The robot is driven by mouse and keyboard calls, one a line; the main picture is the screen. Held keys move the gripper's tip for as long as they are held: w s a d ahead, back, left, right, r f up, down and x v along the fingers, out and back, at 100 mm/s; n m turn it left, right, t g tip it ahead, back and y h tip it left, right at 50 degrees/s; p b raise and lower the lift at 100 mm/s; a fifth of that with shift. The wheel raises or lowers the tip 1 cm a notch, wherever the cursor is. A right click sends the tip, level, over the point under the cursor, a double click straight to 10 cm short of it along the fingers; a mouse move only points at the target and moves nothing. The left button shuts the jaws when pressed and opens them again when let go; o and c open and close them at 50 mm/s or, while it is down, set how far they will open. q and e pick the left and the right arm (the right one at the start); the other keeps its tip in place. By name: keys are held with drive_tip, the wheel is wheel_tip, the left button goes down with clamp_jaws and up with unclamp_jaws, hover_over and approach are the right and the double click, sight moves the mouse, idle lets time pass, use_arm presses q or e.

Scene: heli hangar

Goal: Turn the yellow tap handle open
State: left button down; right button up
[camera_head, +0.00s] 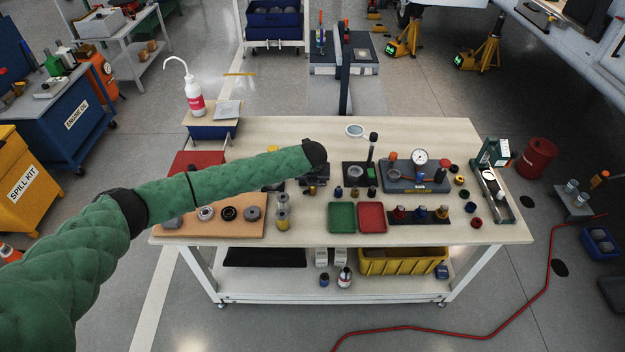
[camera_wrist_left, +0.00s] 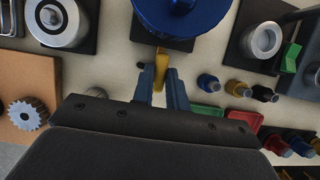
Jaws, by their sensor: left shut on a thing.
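In the left wrist view the yellow tap handle (camera_wrist_left: 161,66) is a short yellow lever between the two fingertips of my left gripper (camera_wrist_left: 162,78). The gripper is shut on it. The lever extends toward the gripper from beside a large blue round body (camera_wrist_left: 180,14) on a dark base. In the head view my left arm reaches over the middle of the workbench, and the left gripper (camera_head: 315,182) is a dark shape below the wrist. The handle is hidden there by the arm. My right gripper is not in view.
The workbench (camera_head: 430,135) is crowded. A green tray (camera_head: 342,217) and a red tray (camera_head: 372,217) lie at its front. A gauge fixture (camera_head: 415,175) stands to the right. An orange-brown board (camera_head: 240,228) with metal parts is on the left. The back of the bench is fairly clear.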

use_arm(q)
drive_tip(key=c, duration=1.4)
unclamp_jaws()
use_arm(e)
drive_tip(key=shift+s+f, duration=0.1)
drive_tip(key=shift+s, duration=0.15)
